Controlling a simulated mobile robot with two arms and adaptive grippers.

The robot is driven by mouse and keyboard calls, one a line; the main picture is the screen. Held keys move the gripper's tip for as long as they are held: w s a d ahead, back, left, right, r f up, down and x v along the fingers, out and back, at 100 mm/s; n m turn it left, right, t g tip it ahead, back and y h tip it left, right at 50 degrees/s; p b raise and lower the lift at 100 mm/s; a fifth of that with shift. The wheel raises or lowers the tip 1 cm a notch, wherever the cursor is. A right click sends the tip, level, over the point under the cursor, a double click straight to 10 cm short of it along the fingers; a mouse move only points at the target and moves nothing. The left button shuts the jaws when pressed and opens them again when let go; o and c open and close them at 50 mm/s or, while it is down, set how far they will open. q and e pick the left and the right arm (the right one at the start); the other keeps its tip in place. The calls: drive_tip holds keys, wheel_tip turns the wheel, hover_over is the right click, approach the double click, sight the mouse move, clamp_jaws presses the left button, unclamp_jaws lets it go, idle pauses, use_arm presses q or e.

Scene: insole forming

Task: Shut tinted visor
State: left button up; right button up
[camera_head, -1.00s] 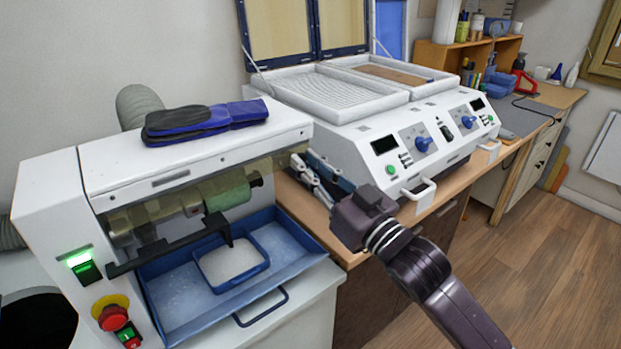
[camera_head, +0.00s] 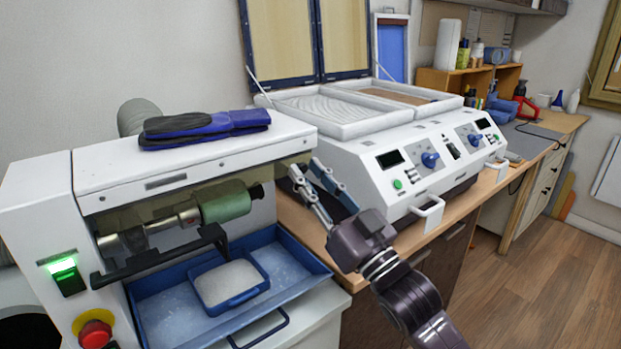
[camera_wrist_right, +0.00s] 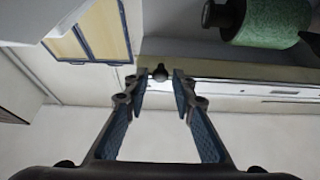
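The grinding machine (camera_head: 200,155) stands at the left with a white hood. Its tinted visor (camera_head: 265,203) shows as an olive, see-through area under the hood's front edge, around the green roller (camera_head: 222,204). Its exact tilt is hard to tell. A black bar handle (camera_head: 160,259) sticks out below, above the blue tray. My right gripper (camera_head: 304,168) is at the machine's right end, fingers apart and empty. In the right wrist view, the open fingers (camera_wrist_right: 159,88) point toward a small dark knob (camera_wrist_right: 160,72), with a gap around it. My left gripper is not in view.
A blue tray (camera_head: 308,262) with a smaller white-filled container (camera_head: 228,283) sits below the roller. A white forming press (camera_head: 440,160) with raised lids stands close on the right, beside my right gripper.

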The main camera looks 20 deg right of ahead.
drive_tip(key=shift+o, duration=0.4)
drive_tip(key=shift+f, duration=0.1)
drive_tip(key=shift+s+d+f, duration=0.15)
drive_tip(key=shift+s+f, duration=0.2)
drive_tip(key=shift+s, duration=0.1)
drive_tip(key=v, duration=1)
drive_tip(key=shift+s+d, duration=0.15)
drive_tip(key=shift+s, duration=0.25)
